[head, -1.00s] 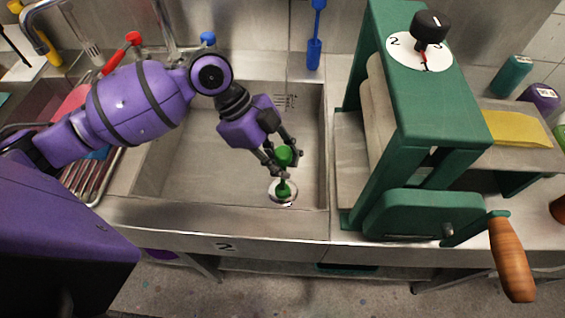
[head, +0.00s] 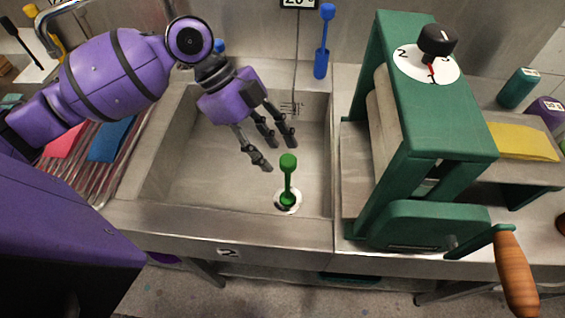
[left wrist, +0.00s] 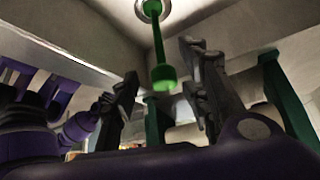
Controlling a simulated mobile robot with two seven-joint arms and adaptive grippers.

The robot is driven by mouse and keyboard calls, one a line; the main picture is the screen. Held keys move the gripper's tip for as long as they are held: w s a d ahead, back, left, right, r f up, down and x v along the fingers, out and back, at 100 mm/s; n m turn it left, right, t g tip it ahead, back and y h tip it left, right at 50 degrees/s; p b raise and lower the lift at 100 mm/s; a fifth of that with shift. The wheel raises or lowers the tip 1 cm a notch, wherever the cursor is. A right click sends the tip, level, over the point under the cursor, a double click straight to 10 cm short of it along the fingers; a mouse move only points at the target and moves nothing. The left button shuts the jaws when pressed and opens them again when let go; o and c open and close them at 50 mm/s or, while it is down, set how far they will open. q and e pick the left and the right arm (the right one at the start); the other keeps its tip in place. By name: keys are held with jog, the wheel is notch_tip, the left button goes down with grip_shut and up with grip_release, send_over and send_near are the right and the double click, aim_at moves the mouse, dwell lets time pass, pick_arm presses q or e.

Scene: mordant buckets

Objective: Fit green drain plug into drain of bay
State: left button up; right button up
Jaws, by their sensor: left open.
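The green drain plug (head: 288,178) stands upright, its base in the drain (head: 288,203) on the floor of the sink bay (head: 215,160). Its knob points up and its stem is clear of any finger. How deep its base sits cannot be told. The left wrist view also shows the plug (left wrist: 159,55) with the pale drain ring (left wrist: 152,10) around its base. My left gripper (head: 278,158) is open and empty, above and to the left of the knob, apart from it. In the left wrist view the open fingers (left wrist: 160,95) stand either side, below the knob. My right gripper is not in view.
A green press (head: 430,130) with a wooden handle (head: 516,275) stands just right of the bay. A blue tool (head: 322,45) stands at the back wall. A rack (head: 105,170) with pink and blue pieces lies left. The bay floor is otherwise clear.

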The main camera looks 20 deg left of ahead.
pick_arm(q)
jog(key=shift+v, duration=2.25)
